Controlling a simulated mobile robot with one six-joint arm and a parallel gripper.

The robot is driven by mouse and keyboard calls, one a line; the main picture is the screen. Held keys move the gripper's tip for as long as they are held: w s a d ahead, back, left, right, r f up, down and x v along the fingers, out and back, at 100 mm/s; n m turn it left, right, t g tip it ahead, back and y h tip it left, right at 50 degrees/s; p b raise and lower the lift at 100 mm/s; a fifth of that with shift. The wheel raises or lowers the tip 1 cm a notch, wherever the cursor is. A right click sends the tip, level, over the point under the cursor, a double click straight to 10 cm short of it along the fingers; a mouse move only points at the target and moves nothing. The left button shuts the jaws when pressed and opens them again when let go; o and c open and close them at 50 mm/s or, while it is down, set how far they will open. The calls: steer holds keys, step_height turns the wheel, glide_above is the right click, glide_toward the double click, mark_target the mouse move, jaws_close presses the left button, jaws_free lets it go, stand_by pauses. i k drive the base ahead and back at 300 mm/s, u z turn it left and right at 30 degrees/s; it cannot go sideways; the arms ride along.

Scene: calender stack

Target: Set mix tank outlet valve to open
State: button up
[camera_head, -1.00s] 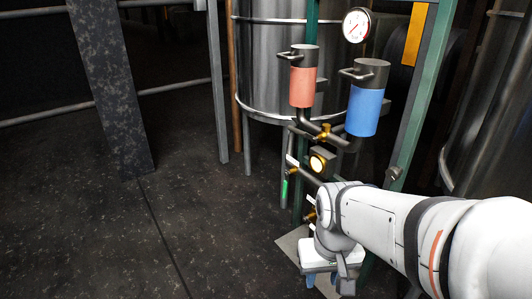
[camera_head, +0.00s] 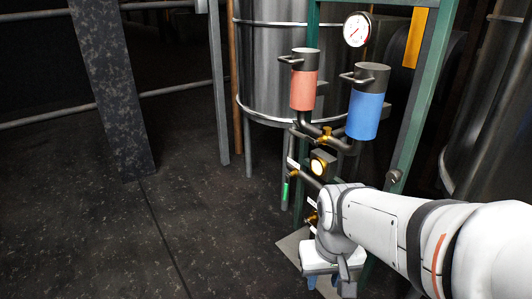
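A steel tank (camera_head: 270,65) stands behind a green frame that carries piping. On the piping are a brass valve (camera_head: 325,136) below the two canisters, and a lower brass valve (camera_head: 292,173) with a green handle (camera_head: 286,190) hanging down. Another brass fitting (camera_head: 311,218) shows lower, partly hidden by my arm. I cannot tell which of these is the mix tank outlet valve. My gripper (camera_head: 328,283) is low in the picture, pointing down and away, below the valves. Its fingers are mostly hidden by the wrist, and I cannot tell whether it is open.
A red canister (camera_head: 303,88) and a blue canister (camera_head: 364,115) hang on the frame under a round gauge (camera_head: 357,29). A lit round lamp (camera_head: 317,166) sits below them. Green posts (camera_head: 416,110) and a grey post (camera_head: 218,90) stand nearby.

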mark_target(288, 176)
steer(key=k, duration=0.6)
steer(key=u, duration=0.3)
steer(key=i, duration=1.05)
steer(key=u, duration=0.55)
